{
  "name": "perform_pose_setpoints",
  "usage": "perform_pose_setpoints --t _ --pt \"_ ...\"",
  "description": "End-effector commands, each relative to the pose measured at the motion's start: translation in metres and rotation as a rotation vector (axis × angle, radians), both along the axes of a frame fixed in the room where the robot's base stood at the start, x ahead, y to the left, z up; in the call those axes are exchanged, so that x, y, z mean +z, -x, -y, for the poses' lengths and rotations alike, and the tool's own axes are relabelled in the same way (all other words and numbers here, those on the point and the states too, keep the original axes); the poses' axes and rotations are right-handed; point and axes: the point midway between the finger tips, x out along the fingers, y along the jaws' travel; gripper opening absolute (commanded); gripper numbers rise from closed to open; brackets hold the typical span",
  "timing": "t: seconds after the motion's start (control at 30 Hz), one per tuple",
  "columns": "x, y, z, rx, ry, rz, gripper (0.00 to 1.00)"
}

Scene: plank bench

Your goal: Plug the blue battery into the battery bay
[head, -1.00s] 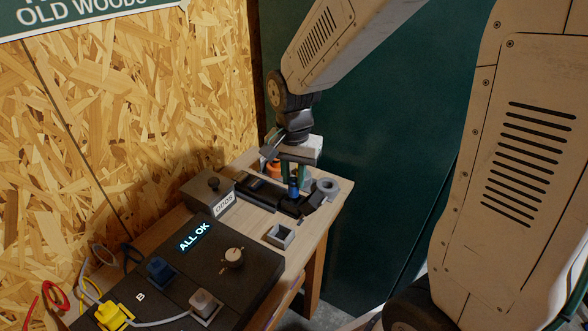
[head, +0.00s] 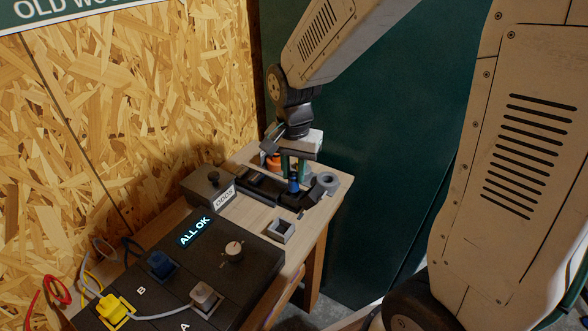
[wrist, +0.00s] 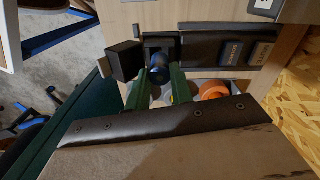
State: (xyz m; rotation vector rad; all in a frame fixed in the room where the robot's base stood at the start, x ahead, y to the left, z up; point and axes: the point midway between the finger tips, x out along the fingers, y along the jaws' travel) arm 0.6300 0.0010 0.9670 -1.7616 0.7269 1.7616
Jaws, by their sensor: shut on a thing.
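The blue battery (head: 293,184) is a small blue cylinder at the far end of the bench. My gripper (head: 293,174) is shut on it from above, with the green fingers on either side. In the wrist view the battery (wrist: 159,70) shows between the fingertips (wrist: 160,80). The battery bay (head: 264,190) is a long black housing. In the wrist view the battery is at the dark end pocket of the bay (wrist: 160,45). A black flap or block (wrist: 123,60) stands beside that pocket. I cannot tell how deep the battery sits; the fingers hide its lower part.
An orange object (wrist: 214,91) is behind my fingers. A grey ring-shaped part (head: 329,183) and a small open grey box (head: 280,231) stand near the bench edge. A black console (head: 232,270) reads ALL OK and carries a knob and coloured plugs. The board wall is left.

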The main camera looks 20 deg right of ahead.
Motion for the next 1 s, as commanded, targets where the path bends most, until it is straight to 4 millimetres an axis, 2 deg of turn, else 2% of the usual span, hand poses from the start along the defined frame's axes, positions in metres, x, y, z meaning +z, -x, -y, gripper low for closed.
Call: perform_pose_setpoints --t 0.53,1.0 --pt "-0.001 0.000 0.000 0.000 0.000 0.000 0.01" --pt "-0.012 0.000 0.000 0.000 0.000 0.000 0.01"
